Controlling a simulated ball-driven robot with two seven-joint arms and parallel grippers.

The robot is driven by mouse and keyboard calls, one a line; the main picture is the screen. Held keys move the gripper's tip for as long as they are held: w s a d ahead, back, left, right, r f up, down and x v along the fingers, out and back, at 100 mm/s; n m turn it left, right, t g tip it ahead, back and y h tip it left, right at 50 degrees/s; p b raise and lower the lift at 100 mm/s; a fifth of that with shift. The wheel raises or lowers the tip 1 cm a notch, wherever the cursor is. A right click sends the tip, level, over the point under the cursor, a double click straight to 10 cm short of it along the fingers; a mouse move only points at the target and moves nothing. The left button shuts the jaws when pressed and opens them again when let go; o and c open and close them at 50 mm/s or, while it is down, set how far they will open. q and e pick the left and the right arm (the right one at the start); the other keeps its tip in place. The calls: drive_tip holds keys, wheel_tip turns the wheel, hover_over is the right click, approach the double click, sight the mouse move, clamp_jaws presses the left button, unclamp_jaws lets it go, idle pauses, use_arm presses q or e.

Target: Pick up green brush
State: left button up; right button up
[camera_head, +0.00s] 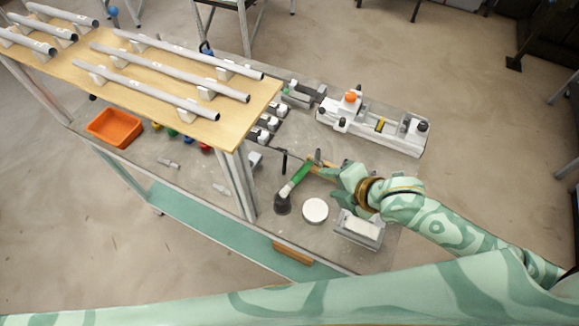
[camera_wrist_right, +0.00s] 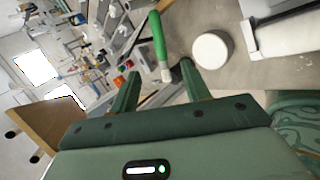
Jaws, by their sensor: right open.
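The green brush (camera_head: 298,176) stands tilted, its pale lower end at a small dark holder (camera_head: 283,205) near the front of the grey bench. My right gripper (camera_head: 326,178) is open, just to the right of the brush in the head view. In the right wrist view, the green brush (camera_wrist_right: 158,36) lies ahead of my open right fingers (camera_wrist_right: 160,70), its pale end showing between their tips. The fingers do not appear to grip it. My left gripper is not in view.
A white round disc (camera_head: 315,210) and a grey-white block fixture (camera_head: 360,229) sit close to the right gripper. A wooden shelf (camera_head: 150,88) with grey tubes overhangs the left. An orange bin (camera_head: 114,128) and a white jig (camera_head: 372,128) stand farther off.

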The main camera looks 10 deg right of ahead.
drive_tip(key=b, duration=0.1)
approach(302, 176)
drive_tip(key=w+f, duration=0.1)
drive_tip(key=f, duration=0.1)
drive_tip(key=shift+w+a+f+b, duration=0.5)
drive_tip(key=shift+w+a+f, duration=0.25)
drive_tip(key=shift+w+a, duration=0.3)
drive_tip(key=shift+w+a+f, duration=0.2)
drive_tip(key=shift+w+f, duration=0.15)
drive_tip(key=shift+f, duration=0.05)
drive_tip(key=b+x, duration=0.1)
drive_tip(key=x, duration=0.4)
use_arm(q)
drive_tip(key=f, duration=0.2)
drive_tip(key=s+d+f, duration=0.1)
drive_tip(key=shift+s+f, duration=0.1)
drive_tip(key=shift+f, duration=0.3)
use_arm(e)
drive_tip(key=shift+r, duration=0.1)
drive_tip(key=shift+s, duration=0.1)
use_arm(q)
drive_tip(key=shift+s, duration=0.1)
use_arm(e)
clamp_jaws()
